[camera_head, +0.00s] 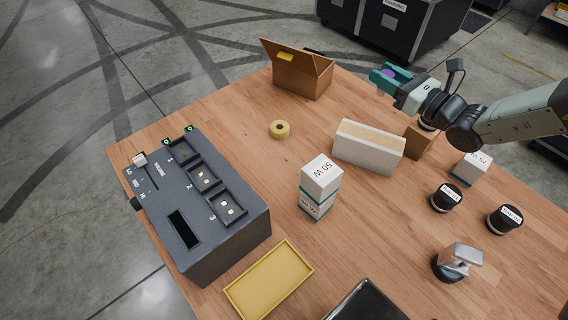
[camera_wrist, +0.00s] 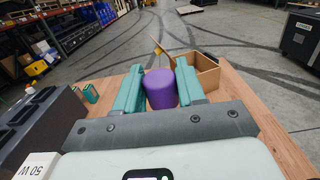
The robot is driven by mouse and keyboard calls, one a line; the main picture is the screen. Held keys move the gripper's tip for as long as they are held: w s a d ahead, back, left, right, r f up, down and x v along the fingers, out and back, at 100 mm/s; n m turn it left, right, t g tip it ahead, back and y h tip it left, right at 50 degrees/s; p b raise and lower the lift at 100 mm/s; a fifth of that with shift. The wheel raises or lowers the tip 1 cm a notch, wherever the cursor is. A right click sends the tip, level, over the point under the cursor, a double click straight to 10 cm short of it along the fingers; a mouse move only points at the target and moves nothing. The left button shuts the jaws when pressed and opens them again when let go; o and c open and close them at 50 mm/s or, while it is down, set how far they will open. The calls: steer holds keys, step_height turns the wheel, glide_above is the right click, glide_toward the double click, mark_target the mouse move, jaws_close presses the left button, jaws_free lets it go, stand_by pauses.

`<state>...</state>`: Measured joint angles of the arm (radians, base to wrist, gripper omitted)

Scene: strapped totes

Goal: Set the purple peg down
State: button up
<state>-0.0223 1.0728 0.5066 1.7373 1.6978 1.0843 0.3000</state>
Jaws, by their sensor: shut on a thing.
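My gripper (camera_head: 385,80) has teal fingers and is held above the far right part of the wooden table (camera_head: 255,115). It is shut on the purple peg (camera_wrist: 161,89), a short cylinder that stands between the two fingers in the wrist view. In the head view only a small piece of the purple peg (camera_head: 388,73) shows between the fingers. Its lower end is hidden in both views.
An open cardboard box (camera_head: 300,78) stands near the far edge. A white-and-brown carton (camera_head: 368,148), a 50 W box (camera_head: 320,187), a tape roll (camera_head: 279,129), a yellow tray (camera_head: 268,280) and a grey slotted device (camera_head: 195,205) stand around. Bare wood lies around the tape roll.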

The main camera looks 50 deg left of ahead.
steer(key=s+a+n+g+h, duration=0.2)
steer(key=s+a+n+g, duration=0.4)
steer(key=s, duration=0.6)
steer(key=s+a+n+g+h, duration=0.15)
steer(key=s+a+g, duration=0.35)
steer(key=s+a, duration=0.5)
steer(key=shift+t, duration=0.3)
steer(key=f, duration=0.5)
steer(key=s+d+f, duration=0.1)
steer(key=f, duration=0.5)
steer(key=d+f, duration=0.1)
steer(key=f, duration=0.5)
steer(key=shift+s+f, duration=0.1)
steer(key=shift+s, duration=0.15)
steer(key=shift+f, duration=2.05)
steer(key=shift+f, duration=0.2)
steer(key=o, duration=1.1)
steer(key=shift+r, duration=0.15)
